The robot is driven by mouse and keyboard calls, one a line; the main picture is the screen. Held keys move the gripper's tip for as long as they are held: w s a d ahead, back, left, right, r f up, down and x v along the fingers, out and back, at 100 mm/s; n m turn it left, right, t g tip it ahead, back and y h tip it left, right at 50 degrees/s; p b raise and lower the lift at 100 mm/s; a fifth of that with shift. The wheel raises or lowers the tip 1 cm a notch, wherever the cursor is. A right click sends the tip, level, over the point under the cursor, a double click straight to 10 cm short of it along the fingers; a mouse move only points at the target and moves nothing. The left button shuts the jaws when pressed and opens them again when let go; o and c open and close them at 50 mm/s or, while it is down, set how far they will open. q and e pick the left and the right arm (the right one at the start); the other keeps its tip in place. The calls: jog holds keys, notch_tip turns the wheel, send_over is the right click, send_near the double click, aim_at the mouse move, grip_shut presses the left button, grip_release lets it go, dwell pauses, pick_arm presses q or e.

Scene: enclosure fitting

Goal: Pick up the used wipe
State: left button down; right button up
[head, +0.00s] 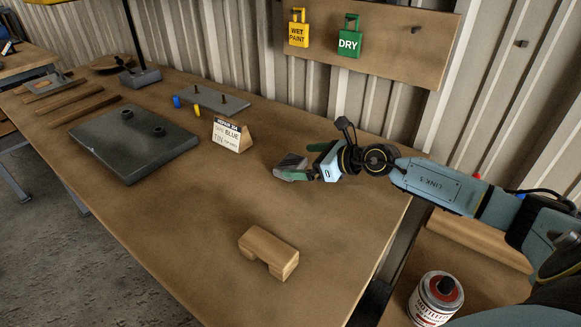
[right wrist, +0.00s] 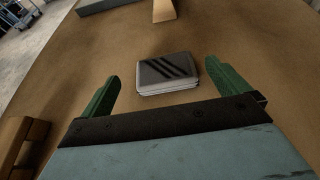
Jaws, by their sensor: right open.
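The used wipe (right wrist: 168,73) is a folded grey pad with dark smears on top. It lies flat on the wooden bench. In the head view the wipe (head: 290,165) is at the tip of my right gripper (head: 302,168), which partly covers it. In the right wrist view my right gripper (right wrist: 163,74) is open, with one green finger on each side of the wipe and a gap on both sides. It does not hold the wipe. My left gripper is not in view.
A small sign (head: 230,136) stands beyond the wipe. A wooden block (head: 269,252) lies toward the bench's near edge. A dark plate (head: 130,140) lies at the left. A tin (head: 436,298) stands at lower right. Bare bench surrounds the wipe.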

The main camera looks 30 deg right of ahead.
aim_at(291, 163)
jog(key=x, duration=0.2)
jog(key=f+b+x, duration=0.1)
jog(key=x, duration=0.1)
jog(key=shift+w+f, duration=0.1)
jog(key=shift+w, duration=0.15)
jog(key=shift+w+a+f+b, duration=0.1)
jog(key=shift+w+a+b, duration=0.05)
jog(key=shift+w+b, duration=0.15)
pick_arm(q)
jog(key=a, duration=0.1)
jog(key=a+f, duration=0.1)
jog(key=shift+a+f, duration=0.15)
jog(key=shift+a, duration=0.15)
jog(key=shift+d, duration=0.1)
